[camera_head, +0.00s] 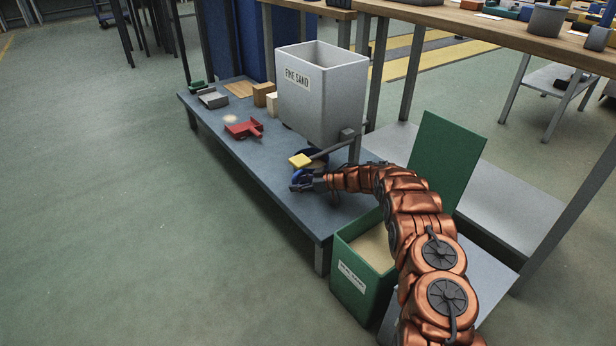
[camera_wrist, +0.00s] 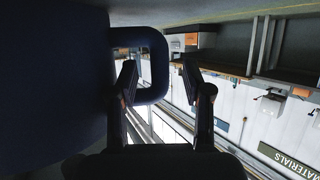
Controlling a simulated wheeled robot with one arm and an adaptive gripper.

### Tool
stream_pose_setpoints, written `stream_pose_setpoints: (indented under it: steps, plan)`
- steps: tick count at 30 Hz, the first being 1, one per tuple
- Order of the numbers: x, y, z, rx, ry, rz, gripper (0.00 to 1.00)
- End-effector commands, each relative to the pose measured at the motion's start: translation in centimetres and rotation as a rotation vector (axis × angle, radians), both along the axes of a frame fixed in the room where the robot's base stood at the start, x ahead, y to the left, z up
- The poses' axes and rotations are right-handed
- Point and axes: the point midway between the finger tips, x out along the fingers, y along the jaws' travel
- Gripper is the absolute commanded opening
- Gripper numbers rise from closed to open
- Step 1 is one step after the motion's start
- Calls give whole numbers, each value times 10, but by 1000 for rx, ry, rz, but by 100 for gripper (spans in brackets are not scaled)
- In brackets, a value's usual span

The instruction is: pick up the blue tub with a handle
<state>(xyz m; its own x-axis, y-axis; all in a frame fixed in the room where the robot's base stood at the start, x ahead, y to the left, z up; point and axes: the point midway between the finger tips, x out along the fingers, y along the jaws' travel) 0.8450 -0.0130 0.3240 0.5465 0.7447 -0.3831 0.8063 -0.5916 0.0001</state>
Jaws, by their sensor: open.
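The blue tub (camera_head: 318,154) stands on the low grey bench below the sand hopper, partly hidden by a yellow-ended lever and my gripper. In the wrist view its dark blue wall (camera_wrist: 50,90) fills the left side. Its loop handle (camera_wrist: 158,52) sticks out to the right of the wall. My gripper (camera_head: 303,184) is at the tub's near side. In the wrist view my gripper (camera_wrist: 160,82) is open, with one finger at the loop's opening and the other outside it. The handle's outer bar lies between the fingers, with a gap to the right finger.
A grey hopper marked FINE SAND (camera_head: 335,85) stands over the bench (camera_head: 262,165); its lever with a yellow end (camera_head: 300,160) reaches above the tub. A red scoop-like thing (camera_head: 243,129) lies farther left. An open green bin (camera_head: 350,295) stands by my arm.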

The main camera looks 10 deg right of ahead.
Motion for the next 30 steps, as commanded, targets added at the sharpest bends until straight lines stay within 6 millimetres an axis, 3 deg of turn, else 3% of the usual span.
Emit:
stream_pose_setpoints:
  steps: [2, 16, 30]
  plan:
    - [0, 0, 0, 0, 0, 0, 50]
    - [0, 0, 0, 0, 0, 0, 2]
    - [0, 0, 0, 0, 0, 0, 0]
